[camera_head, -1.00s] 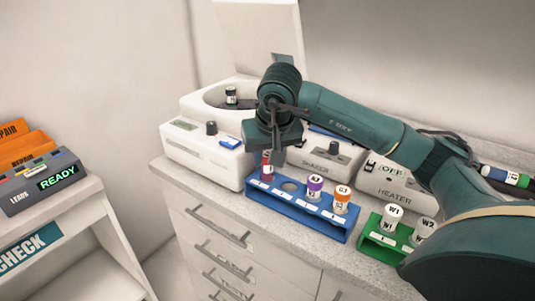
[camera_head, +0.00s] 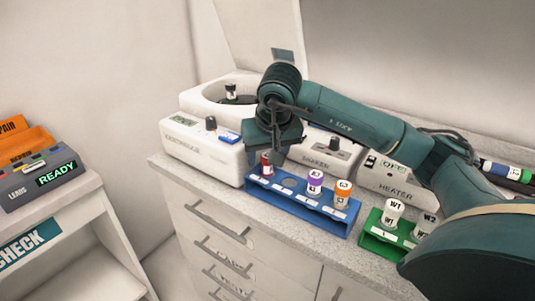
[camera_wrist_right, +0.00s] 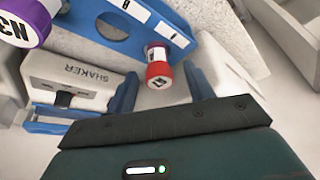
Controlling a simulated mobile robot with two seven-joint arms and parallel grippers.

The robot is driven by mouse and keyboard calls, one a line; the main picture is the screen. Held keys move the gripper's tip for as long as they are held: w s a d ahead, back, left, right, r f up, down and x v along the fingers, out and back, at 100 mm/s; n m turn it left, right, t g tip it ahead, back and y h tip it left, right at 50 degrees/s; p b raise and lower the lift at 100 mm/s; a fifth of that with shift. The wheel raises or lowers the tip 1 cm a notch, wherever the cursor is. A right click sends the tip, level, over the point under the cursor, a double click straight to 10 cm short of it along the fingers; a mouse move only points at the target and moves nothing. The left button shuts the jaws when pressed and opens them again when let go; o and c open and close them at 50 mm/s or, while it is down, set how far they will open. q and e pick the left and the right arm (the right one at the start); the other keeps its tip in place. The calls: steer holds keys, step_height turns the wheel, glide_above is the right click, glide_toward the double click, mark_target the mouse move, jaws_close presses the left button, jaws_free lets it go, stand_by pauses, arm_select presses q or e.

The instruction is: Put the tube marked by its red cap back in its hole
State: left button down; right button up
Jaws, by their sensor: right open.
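The red-capped tube (camera_head: 266,163) stands upright at the left end of the blue rack (camera_head: 318,223), seemingly in its end hole; its foot is hidden. It also shows in the right wrist view (camera_wrist_right: 158,70), red cap towards the camera. My right gripper (camera_head: 268,152) is over that end of the rack, pointing down. In the wrist view its fingers (camera_wrist_right: 163,88) are apart, one on each side of the red cap, with gaps showing. An empty hole (camera_head: 289,182) is beside the red tube. My left gripper is out of view.
A purple-capped tube (camera_head: 315,182) and an orange-capped tube (camera_head: 343,192) stand in the blue rack. The open centrifuge (camera_head: 200,148) is behind left, holding a tube (camera_head: 231,91). The shaker (camera_head: 322,154) and heater (camera_head: 392,186) stand behind. A green rack (camera_head: 378,238) is to the right.

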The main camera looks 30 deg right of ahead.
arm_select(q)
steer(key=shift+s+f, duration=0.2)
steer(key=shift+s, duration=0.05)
arm_select(e)
steer(key=shift+r, duration=0.25)
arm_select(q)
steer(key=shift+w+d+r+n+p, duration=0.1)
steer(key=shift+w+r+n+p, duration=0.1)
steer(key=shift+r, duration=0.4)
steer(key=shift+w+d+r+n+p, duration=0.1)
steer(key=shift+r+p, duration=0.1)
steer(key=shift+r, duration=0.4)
arm_select(e)
steer(key=v, duration=1.2)
steer(key=shift+s+r, duration=0.25)
steer(key=shift+r, duration=0.1)
